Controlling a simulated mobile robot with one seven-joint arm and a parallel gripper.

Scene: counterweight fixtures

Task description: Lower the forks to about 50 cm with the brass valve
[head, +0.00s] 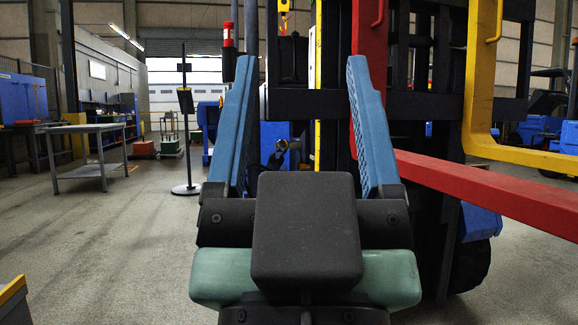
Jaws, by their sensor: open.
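My gripper (301,72) is in the middle of the head view, its two blue fingers spread wide apart and pointing up and away, with no object held between them. Beyond it stands a forklift with a dark mast (425,65). The red fork (480,190) and the yellow fork (530,154) run to the right, raised clear of the floor. A small dark fitting (281,150) shows between the fingers, partly hidden by my gripper's dark block. I cannot tell whether it is the brass valve; no clearly brass valve shows.
A grey workbench (88,150) stands at left, and a black post stand (186,125) stands on the floor nearer the middle. Open floor (110,240) lies at lower left. A yellow-edged object (12,292) sits at the lower left corner. The forks block the right side.

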